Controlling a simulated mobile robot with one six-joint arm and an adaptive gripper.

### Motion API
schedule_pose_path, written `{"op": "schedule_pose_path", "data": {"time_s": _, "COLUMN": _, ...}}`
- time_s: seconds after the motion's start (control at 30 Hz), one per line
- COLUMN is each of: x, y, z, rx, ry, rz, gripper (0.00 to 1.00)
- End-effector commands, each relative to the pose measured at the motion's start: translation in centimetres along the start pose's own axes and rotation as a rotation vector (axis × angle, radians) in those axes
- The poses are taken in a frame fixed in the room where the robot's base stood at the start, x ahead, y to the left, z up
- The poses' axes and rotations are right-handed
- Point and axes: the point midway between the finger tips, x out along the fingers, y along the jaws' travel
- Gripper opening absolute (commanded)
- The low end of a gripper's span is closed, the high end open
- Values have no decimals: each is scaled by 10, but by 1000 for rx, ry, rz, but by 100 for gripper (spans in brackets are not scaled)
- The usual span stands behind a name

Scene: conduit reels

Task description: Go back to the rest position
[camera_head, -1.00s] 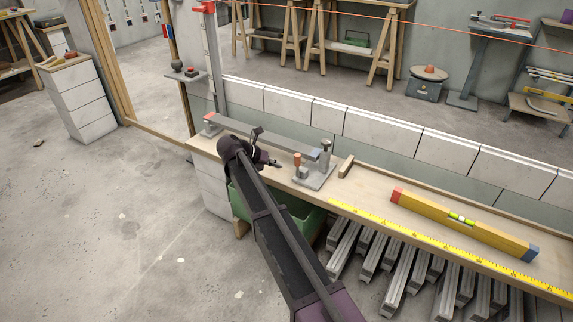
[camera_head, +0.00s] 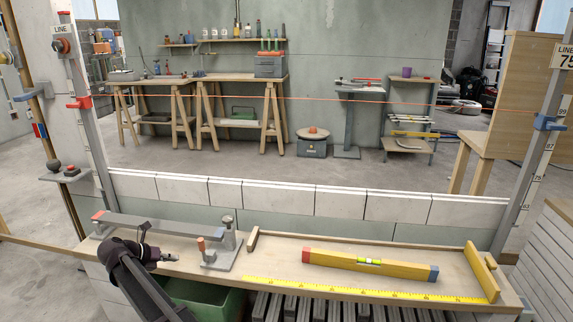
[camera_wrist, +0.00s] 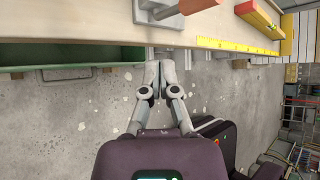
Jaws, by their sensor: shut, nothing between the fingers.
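My gripper (camera_wrist: 159,78) is shut and empty in the wrist view. Its fingertips meet over the grey concrete floor, just short of the bench edge. In the head view my gripper (camera_head: 172,257) shows at lower left, in front of the left part of the wooden bench (camera_head: 270,262). The grey metal bar (camera_head: 160,228) with a red end lies behind it on the bench. The clamp fixture (camera_head: 222,250) with an orange-brown handle stands to its right.
A yellow spirit level (camera_head: 370,264) and a yellow measuring tape (camera_head: 370,290) lie on the bench. A green bin (camera_head: 205,298) and grey profiles are below. A low block wall (camera_head: 290,197) with an orange line above runs behind. The floor beyond is mostly clear.

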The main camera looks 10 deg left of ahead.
Motion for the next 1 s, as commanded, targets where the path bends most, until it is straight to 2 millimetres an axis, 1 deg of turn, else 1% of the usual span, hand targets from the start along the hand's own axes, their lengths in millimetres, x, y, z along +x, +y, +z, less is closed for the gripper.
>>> {"op": "schedule_pose_path", "data": {"time_s": 0.13, "x": 13, "y": -13, "z": -2, "rx": 52, "ry": 22, "rz": 2, "gripper": 0}}
{"op": "schedule_pose_path", "data": {"time_s": 0.27, "x": 37, "y": -36, "z": -8, "rx": 158, "ry": 65, "rz": 6, "gripper": 0}}
{"op": "schedule_pose_path", "data": {"time_s": 0.47, "x": 89, "y": -88, "z": -24, "rx": 417, "ry": 167, "rz": 5, "gripper": 0}}
{"op": "schedule_pose_path", "data": {"time_s": 0.5, "x": 100, "y": -100, "z": -28, "rx": 478, "ry": 190, "rz": 2, "gripper": 0}}
{"op": "schedule_pose_path", "data": {"time_s": 0.7, "x": 150, "y": -157, "z": -52, "rx": 780, "ry": 306, "rz": -26, "gripper": 0}}
{"op": "schedule_pose_path", "data": {"time_s": 0.87, "x": 183, "y": -200, "z": -76, "rx": 1023, "ry": 397, "rz": -64, "gripper": 0}}
{"op": "schedule_pose_path", "data": {"time_s": 1.0, "x": 208, "y": -237, "z": -99, "rx": 1237, "ry": 474, "rz": -110, "gripper": 0}}
